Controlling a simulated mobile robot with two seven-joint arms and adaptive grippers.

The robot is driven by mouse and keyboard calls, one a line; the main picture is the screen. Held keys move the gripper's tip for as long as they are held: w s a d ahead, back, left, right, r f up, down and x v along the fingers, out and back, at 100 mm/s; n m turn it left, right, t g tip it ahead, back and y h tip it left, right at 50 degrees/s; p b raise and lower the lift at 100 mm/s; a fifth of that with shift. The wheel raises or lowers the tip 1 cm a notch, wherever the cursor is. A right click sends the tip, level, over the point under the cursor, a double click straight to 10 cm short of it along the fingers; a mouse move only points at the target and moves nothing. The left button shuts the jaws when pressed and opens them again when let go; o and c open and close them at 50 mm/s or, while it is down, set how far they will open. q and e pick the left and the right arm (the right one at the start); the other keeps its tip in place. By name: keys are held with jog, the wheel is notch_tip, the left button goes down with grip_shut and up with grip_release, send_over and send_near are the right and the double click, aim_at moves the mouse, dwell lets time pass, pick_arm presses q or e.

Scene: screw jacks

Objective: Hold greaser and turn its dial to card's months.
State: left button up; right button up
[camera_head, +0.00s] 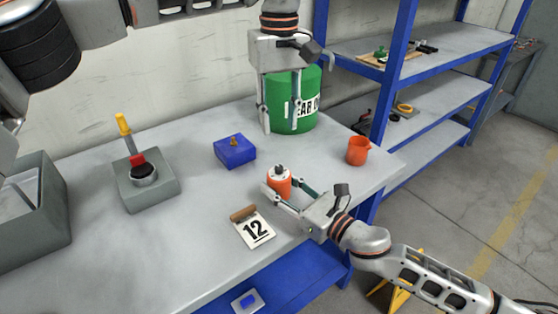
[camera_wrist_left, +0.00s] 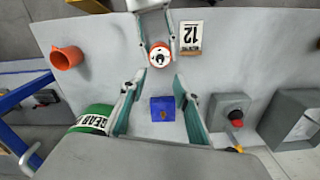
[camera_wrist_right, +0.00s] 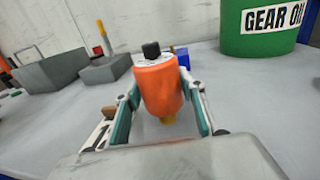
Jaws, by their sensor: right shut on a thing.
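The greaser (camera_head: 279,181) is an orange cylinder with a white dial and black knob on top. It stands upright between the fingers of my right gripper (camera_head: 284,191), which is shut on its sides; it also shows in the right wrist view (camera_wrist_right: 160,88). I cannot tell whether its base touches the table. The card (camera_head: 254,229) reads 12 and lies just in front of the greaser. My left gripper (camera_head: 281,128) is open and empty, pointing down behind the greaser, near the green drum. In the left wrist view the greaser's dial (camera_wrist_left: 159,56) faces up; its marks are too small to read.
A blue box (camera_head: 235,151) with a brass knob, a grey box (camera_head: 146,188) with a red button and yellow lever, an orange cup (camera_head: 357,151) and a green gear oil drum (camera_head: 310,88) stand on the table. A grey bin (camera_head: 40,225) is at left.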

aim_at(279, 167)
pick_arm(q)
notch_tip(279, 167, down, 12)
jog(key=shift+r, duration=0.25)
dwell(0.3)
grip_shut()
